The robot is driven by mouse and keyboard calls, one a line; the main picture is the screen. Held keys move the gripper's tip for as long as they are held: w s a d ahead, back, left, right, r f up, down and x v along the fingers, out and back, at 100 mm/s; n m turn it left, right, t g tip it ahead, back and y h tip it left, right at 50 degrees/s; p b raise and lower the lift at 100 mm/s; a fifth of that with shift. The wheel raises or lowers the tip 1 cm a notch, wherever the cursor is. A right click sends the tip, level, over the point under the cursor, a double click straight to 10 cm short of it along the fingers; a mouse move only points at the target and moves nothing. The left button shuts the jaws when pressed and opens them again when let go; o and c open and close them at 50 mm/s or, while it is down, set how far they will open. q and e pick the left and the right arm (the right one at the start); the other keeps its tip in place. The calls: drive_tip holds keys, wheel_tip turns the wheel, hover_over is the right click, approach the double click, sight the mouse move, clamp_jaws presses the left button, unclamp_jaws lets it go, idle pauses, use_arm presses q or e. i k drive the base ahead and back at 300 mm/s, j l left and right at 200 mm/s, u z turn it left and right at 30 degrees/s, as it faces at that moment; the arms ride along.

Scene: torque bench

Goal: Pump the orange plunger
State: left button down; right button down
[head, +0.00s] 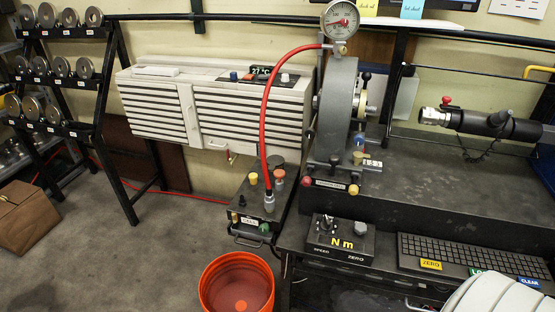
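A small orange knob, which looks like the orange plunger (278,182), stands up from the top of a dark pump box (245,214). The box sits low, left of the bench and just behind the orange bucket. A red hose (264,112) runs from a fitting on this box up to a round dial gauge (340,20). A yellow knob (253,178) is on the same box, left of the hose end. Neither of my grippers shows in the head view, and nothing is seen touching the plunger.
An orange bucket (215,282) stands on the floor in front of the box. The dark bench (440,190) to the right carries a grey wheel-shaped housing (334,115), an Nm control box (340,240) and a keyboard (470,258). A weight rack (115,150) stands left; open floor lies between.

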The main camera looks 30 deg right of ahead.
sight(279, 175)
drive_tip(key=i+j, duration=0.1)
drive_tip(key=i, duration=1)
drive_tip(key=z, duration=1.65)
